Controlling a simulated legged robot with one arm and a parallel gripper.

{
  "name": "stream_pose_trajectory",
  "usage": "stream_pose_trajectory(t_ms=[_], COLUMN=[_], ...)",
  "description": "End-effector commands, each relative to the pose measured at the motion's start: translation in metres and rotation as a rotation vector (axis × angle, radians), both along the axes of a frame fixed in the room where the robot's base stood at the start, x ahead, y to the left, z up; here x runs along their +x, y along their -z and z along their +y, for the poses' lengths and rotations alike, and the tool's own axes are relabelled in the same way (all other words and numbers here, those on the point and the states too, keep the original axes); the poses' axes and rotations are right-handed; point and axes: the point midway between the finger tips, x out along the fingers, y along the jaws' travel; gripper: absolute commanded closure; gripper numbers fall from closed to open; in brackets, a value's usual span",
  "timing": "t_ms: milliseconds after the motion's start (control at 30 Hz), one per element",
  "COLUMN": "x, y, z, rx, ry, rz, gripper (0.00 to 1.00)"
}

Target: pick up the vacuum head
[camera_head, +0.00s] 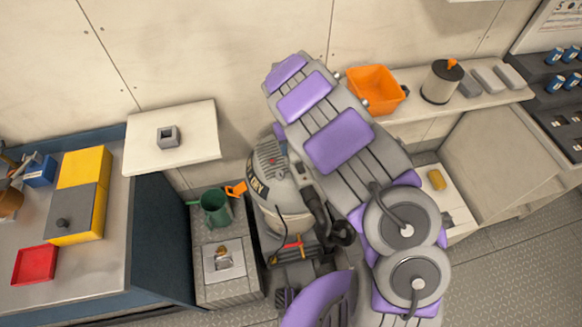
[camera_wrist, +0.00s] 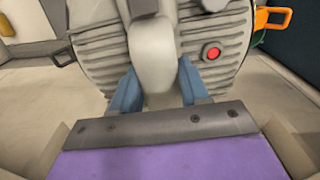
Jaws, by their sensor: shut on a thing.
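The vacuum head (camera_head: 268,158) is a grey ribbed cap with a red button, at the top of the wet/dry vacuum drum (camera_head: 268,192). In the wrist view the vacuum head (camera_wrist: 100,50) fills the upper middle, with its pale handle running down the centre. My gripper (camera_wrist: 157,92) is shut on this handle, one blue finger on each side. In the head view my purple and grey arm hides the gripper and part of the head. I cannot tell whether the head is apart from the drum.
A green watering can (camera_head: 216,207) stands on a grey box left of the vacuum. A pale shelf (camera_head: 190,140) holds a small grey square block (camera_head: 168,136). An orange bin (camera_head: 374,88) and a canister (camera_head: 441,82) stand on the right shelf. The floor at lower right is clear.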

Motion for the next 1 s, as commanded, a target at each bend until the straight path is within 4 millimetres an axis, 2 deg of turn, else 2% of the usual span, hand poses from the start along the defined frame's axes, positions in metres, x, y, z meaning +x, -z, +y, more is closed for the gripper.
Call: stream_pose_trajectory(t_ms=[367,733,1000], x=[0.000,0.000,-0.018], y=[-0.003,-0.038,-0.039], z=[0.001,0.001,-0.003], rx=[0.001,0.002,0.001], ry=[0.000,-0.001,0.002], rz=[0.000,-0.002,-0.002], gripper=[1.00,1.00,1.00])
